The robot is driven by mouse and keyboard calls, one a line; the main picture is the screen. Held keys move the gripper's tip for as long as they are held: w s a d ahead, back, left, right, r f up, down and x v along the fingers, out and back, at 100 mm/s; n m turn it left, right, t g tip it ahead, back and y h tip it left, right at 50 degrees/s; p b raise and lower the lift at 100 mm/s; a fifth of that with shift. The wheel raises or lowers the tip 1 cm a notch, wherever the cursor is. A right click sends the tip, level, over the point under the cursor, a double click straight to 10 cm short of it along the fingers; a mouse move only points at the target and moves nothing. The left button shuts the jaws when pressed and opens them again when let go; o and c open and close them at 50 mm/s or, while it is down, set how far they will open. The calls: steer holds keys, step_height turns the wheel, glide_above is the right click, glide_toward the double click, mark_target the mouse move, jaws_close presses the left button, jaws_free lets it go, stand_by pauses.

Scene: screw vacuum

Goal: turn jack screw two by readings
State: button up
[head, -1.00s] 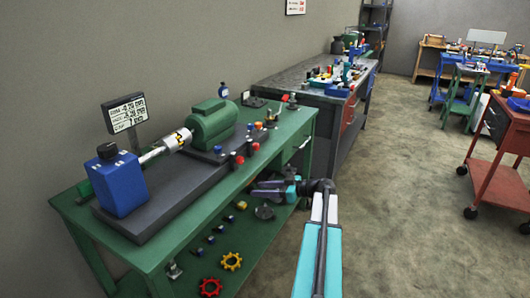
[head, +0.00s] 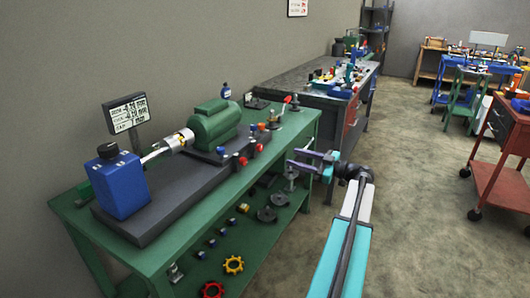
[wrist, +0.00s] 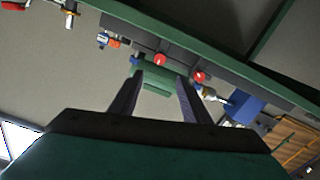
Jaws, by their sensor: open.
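A green motor (head: 214,122) sits on a dark base on the green bench. Two red-headed screws (head: 243,161) (head: 258,148) stand at the base's near side, with a blue knob (head: 220,150) and an orange one (head: 261,127) nearby. Which one is jack screw two I cannot tell. A readout sign (head: 126,113) stands behind the blue block; its digits are too small to read surely. My gripper (head: 292,161) is open and empty, right of the bench's front edge and apart from the screws. In the wrist view its fingers (wrist: 158,82) point towards the motor, with red heads (wrist: 160,60) beyond them.
A blue block (head: 122,184) and a silver shaft (head: 166,145) stand left of the motor. The lower shelf holds several gears and discs (head: 233,264). A grey bench (head: 305,85) stands behind, and a red cart (head: 505,150) at right. The floor between is clear.

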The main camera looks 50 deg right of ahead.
mark_target(262, 149)
steer(key=p+x, duration=0.1)
steer(key=x, duration=1.2)
steer(key=shift+w, duration=0.3)
